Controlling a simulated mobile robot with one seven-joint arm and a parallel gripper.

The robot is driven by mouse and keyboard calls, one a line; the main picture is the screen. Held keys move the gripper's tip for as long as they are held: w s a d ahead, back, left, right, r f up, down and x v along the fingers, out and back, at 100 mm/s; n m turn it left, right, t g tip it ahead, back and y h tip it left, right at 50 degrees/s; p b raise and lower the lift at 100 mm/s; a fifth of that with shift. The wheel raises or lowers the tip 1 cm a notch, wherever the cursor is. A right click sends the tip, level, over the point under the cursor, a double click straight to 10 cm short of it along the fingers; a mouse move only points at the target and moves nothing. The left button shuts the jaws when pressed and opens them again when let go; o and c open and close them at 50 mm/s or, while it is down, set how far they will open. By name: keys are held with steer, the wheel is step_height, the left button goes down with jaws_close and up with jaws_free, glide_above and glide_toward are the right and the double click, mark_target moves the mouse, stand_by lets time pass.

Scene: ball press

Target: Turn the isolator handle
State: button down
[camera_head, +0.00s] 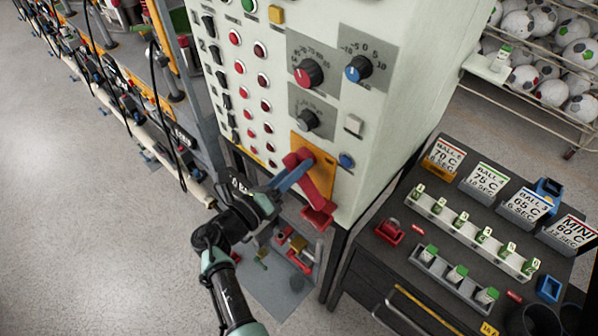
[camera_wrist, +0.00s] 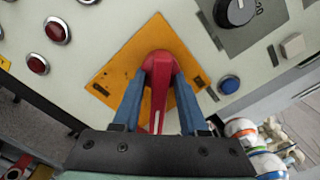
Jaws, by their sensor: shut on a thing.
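The red isolator handle (camera_head: 316,191) sits on an orange square plate (camera_head: 325,165) at the lower part of the pale control cabinet. In the head view it runs from its hub down and slightly right. In the wrist view the handle (camera_wrist: 158,66) lies between the two blue fingers of my gripper (camera_wrist: 160,85), and the plate (camera_wrist: 112,76) looks turned like a diamond behind it. My gripper (camera_head: 291,177) reaches in from the left and is shut on the handle near its hub. The gripper body hides the handle's lower end in the wrist view.
A blue button (camera_head: 346,160) is close right of the plate. Red lamps and black switches fill the cabinet's left side, with knobs (camera_head: 308,73) above. A dark bench (camera_head: 360,282) with signs and small boxes stands right. Grey floor (camera_head: 90,230) is open at left.

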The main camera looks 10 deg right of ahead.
steer(key=n+p, duration=0.2)
steer(key=n, duration=0.1)
steer(key=n+p, duration=0.1)
steer(key=shift+r+n+p, duration=0.3)
steer(key=shift+n, duration=0.1)
steer(key=n+p, duration=0.2)
steer(key=n, duration=0.2)
steer(key=shift+s, duration=0.1)
steer(key=shift+f+n, duration=0.1)
steer(key=shift+n, duration=0.3)
steer(key=c, duration=0.8)
jaws_free()
steer(key=shift+o, duration=0.2)
steer(key=shift+a, duration=0.1)
steer(key=v, duration=1.2)
steer(key=shift+s+a+p, duration=0.25)
steer(key=shift+a+p, duration=0.05)
steer(key=shift+p, duration=0.15)
